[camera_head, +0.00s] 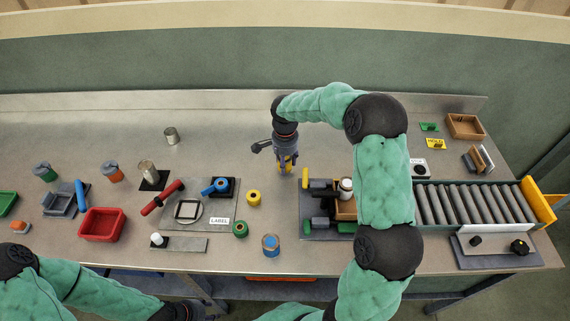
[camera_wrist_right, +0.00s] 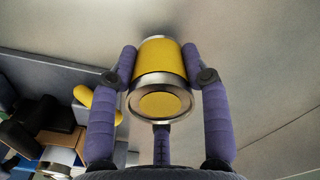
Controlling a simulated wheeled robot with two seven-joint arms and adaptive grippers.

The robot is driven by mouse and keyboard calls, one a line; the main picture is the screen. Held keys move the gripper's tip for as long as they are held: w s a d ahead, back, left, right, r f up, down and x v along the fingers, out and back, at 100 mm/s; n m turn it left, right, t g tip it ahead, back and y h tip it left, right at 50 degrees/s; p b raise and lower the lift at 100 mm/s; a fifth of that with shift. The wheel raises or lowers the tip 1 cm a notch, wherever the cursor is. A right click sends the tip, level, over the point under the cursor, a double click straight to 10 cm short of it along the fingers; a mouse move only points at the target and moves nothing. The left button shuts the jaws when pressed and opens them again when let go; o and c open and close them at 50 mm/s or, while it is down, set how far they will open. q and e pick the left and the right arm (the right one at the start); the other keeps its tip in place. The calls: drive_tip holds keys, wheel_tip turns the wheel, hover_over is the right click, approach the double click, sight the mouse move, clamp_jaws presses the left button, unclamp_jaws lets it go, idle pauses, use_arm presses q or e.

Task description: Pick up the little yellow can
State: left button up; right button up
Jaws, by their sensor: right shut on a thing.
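The little yellow can (camera_wrist_right: 160,68) has a yellow band and silver metal rims. In the right wrist view it sits between the two purple-padded fingers of my right gripper (camera_wrist_right: 163,78), which is shut on it. In the head view my right gripper (camera_head: 285,160) points down over the back middle of the table. The yellow can (camera_head: 283,168) shows only in part at its fingertips. I cannot tell whether the can touches the table. My left arm comes in at the lower left, and its fingers are beyond the bottom edge of the head view.
A yellow-topped round container (camera_head: 253,197) and a blue-labelled can (camera_head: 271,245) stand in front. A red tray (camera_head: 101,225), a red-handled tool (camera_head: 163,197) and other cans lie to the left. A roller conveyor (camera_head: 475,204) is on the right. The table's back middle is clear.

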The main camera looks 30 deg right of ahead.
drive_tip(key=s+d+r+p, duration=0.2)
drive_tip(key=s+d+r, duration=0.4)
drive_tip(key=s+r, duration=0.5)
drive_tip(key=shift+s+d+r, duration=0.15)
drive_tip(key=shift+s+d, duration=0.15)
drive_tip(key=shift+s, duration=0.4)
